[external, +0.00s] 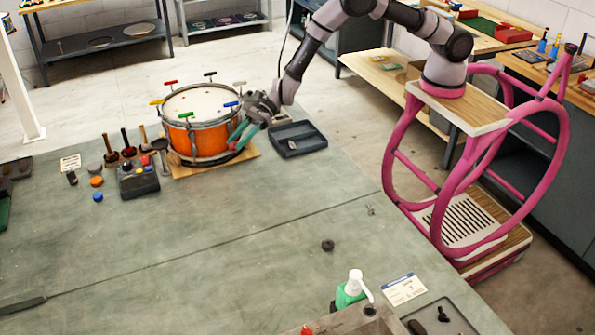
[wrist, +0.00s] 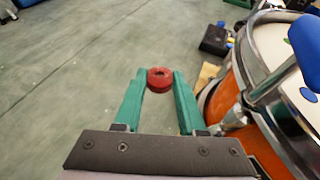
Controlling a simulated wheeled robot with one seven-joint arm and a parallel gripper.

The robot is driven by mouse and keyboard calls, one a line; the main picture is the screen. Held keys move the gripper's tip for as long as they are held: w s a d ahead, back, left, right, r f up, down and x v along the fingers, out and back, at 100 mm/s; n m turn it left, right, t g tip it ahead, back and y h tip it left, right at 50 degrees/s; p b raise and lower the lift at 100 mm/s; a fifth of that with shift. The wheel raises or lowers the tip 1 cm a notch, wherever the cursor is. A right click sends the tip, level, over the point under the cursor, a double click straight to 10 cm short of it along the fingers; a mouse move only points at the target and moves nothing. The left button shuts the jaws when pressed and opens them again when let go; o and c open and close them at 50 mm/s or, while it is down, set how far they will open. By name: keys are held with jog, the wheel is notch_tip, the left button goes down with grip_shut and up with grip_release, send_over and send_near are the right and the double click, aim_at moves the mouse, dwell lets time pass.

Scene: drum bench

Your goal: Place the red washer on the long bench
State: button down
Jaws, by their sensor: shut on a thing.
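The red washer (wrist: 160,78) is a small thick ring with a central hole. In the wrist view it sits between the fingertips of my gripper (wrist: 158,84), whose two green fingers are closed on it. In the external view my gripper (external: 238,139) is at the right side of the orange drum, and the red washer (external: 232,145) shows small at its tips. The long bench (external: 230,215) has a wide grey-green top that fills the foreground. The washer appears above this top; its exact height is hard to tell.
The orange drum (external: 193,143) stands on a wooden board, close beside my gripper. A dark tray (external: 298,139) lies to its right. A black block (external: 138,181) and several small parts are on the left. A dark ring (external: 328,245) lies farther forward. The bench's middle is mostly clear.

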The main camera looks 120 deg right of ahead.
aim_at(241, 171)
notch_tip(241, 171, down, 10)
jog(key=shift+w+f, duration=0.1)
dwell(0.4)
jog(key=shift+f, duration=0.15)
jog(key=shift+c, duration=2.4)
grip_release()
